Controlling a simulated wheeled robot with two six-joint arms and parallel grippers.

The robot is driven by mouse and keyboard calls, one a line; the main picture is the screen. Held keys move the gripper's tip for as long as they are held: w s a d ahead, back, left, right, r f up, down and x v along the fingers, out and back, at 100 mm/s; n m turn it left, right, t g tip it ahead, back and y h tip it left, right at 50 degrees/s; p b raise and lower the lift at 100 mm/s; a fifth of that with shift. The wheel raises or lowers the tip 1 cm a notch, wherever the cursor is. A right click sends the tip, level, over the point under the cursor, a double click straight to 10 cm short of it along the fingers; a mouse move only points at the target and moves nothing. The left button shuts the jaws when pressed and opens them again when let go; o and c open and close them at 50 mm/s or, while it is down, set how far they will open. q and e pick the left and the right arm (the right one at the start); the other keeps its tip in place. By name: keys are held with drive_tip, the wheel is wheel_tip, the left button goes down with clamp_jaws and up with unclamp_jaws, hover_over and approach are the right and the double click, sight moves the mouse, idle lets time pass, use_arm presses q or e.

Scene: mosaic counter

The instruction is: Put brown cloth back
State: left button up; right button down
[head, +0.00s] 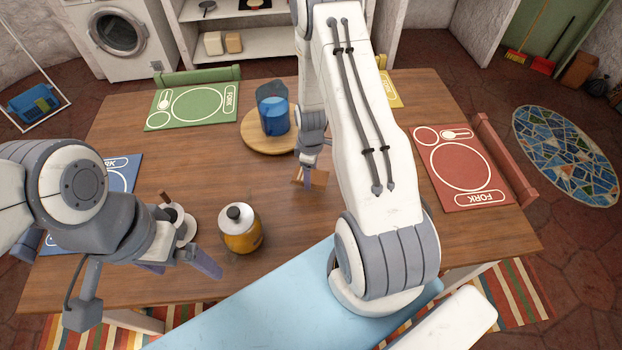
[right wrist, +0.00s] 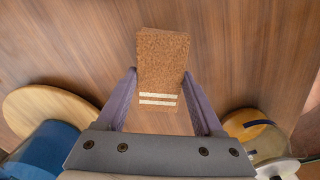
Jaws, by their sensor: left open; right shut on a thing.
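The brown cloth (right wrist: 162,60) is a folded, rough-textured rectangle with two white stripes near its close end. It lies between the fingers of my right gripper (right wrist: 160,78), which is shut on it. In the head view the right gripper (head: 310,172) is low over the middle of the table, with a small part of the cloth (head: 318,181) showing beside it. I cannot tell whether the cloth touches the table. My left gripper (head: 178,267) is open and empty over the near left of the table, left of the amber jar.
The wooden table (head: 330,215) bears a round board (head: 256,145) with a blue pitcher (head: 274,116), an amber jar (head: 240,232), and a white cup and saucer (head: 187,228) behind my left gripper. Green (head: 193,106), red (head: 462,170), blue (head: 122,172) and yellow (head: 390,92) placemats lie around.

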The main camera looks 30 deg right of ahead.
wheel_tip(320, 180, down, 4)
drive_tip(key=shift+r+p, duration=0.15)
drive_tip(key=shift+p, duration=0.4)
drive_tip(key=shift+f, duration=0.25)
drive_tip(key=shift+f, duration=0.15)
unclamp_jaws()
